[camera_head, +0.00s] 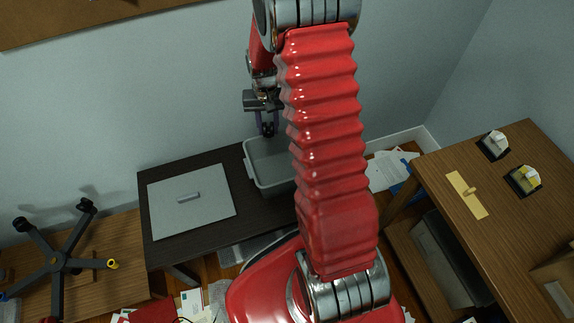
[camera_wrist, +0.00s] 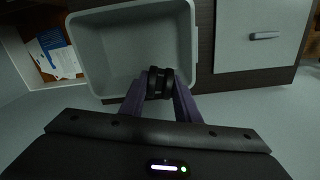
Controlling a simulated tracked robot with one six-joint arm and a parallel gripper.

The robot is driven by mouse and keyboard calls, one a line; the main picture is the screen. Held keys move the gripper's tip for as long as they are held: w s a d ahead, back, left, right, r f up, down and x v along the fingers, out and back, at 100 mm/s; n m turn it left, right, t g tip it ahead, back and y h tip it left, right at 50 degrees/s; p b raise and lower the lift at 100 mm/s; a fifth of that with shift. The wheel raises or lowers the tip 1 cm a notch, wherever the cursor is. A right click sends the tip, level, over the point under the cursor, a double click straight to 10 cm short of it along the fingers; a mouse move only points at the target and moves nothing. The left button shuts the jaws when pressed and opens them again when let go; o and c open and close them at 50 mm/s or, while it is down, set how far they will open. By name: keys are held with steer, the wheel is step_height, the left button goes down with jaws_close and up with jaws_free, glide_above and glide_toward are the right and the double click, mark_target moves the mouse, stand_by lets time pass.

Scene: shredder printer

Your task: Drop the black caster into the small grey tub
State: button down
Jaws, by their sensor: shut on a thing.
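My gripper (camera_wrist: 160,84) is shut on the black caster (camera_wrist: 160,78), which shows between its purple fingers in the wrist view. In the head view my gripper (camera_head: 266,126) and the caster (camera_head: 268,129) are small and hang just above the far left rim of the small grey tub. The tub (camera_head: 250,165) stands on the dark table, its right part hidden behind my red arm. In the wrist view the tub (camera_wrist: 88,52) is open and its visible inside looks empty. The caster overlaps the tub's edge there; its exact height cannot be told.
A grey lid (camera_head: 215,212) with a handle lies on the dark table (camera_head: 165,255) left of the tub. An upturned chair base (camera_head: 58,262) rests on a wooden surface at left. A wooden desk (camera_head: 500,225) with small items stands at right. Papers (camera_head: 385,170) lie behind it.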

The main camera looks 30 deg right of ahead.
steer(key=s+d+f+m, duration=0.3)
steer(key=s+d+f, duration=0.2)
steer(key=d, duration=0.1)
steer(key=shift+d, duration=0.2)
steer(key=shift+f, duration=0.25)
steer(key=shift+f, duration=2.9)
steer(key=c, duration=1.3)
jaws_free()
steer(key=shift+o, duration=0.2)
steer(key=shift+r, duration=0.15)
step_height(320, 180, up, 14)
steer(key=shift+f, duration=0.25)
